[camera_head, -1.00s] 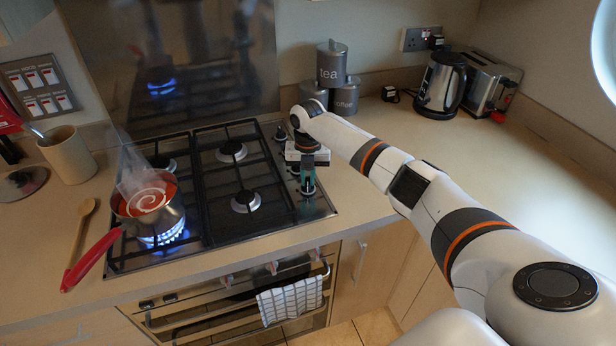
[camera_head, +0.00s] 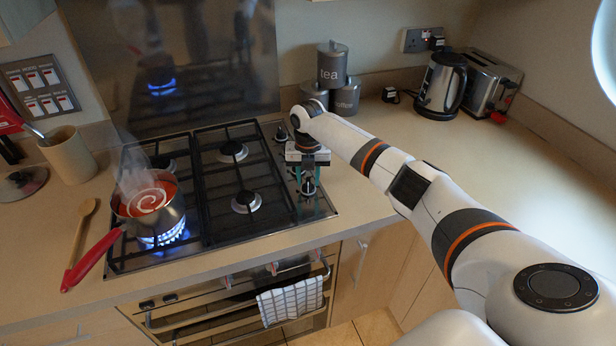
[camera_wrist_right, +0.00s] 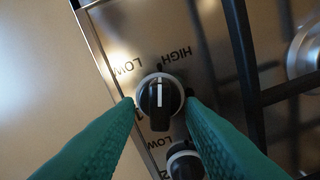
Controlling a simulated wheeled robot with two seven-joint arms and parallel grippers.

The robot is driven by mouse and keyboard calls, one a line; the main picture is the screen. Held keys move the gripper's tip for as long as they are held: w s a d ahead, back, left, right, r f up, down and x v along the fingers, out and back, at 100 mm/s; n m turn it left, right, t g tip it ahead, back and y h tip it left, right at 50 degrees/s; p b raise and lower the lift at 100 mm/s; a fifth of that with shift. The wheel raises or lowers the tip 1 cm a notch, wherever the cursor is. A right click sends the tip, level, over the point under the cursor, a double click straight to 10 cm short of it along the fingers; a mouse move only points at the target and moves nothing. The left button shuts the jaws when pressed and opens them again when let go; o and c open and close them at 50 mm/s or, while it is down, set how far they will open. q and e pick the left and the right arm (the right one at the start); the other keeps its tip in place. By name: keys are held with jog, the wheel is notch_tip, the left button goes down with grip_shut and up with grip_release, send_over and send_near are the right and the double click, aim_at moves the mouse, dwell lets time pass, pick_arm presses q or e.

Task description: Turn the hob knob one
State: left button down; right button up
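Hob knob one (camera_wrist_right: 160,96) is a round black knob with a silver edge on the steel hob panel. Its white line runs straight up and down in the right wrist view, between LOW and HIGH marks. In the head view it is the front knob (camera_head: 308,188) at the hob's right edge. My right gripper (camera_head: 308,174) hangs over it, pointing down. In the wrist view the green fingers (camera_wrist_right: 161,102) stand apart, one on each side of the knob, with narrow gaps showing. My left gripper is not in view.
A second knob (camera_wrist_right: 185,162) sits close behind. A saucepan (camera_head: 150,212) of red soup, its red handle over the front edge, steams over a blue flame at the hob's front left. Canisters (camera_head: 332,66), a kettle (camera_head: 441,84) and a toaster (camera_head: 489,86) stand behind. The right worktop is clear.

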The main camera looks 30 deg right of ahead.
aim_at(308, 181)
notch_tip(308, 181, up, 12)
jog(key=b, duration=0.2)
jog(key=shift+b, duration=0.4)
jog(key=shift+f, duration=0.1)
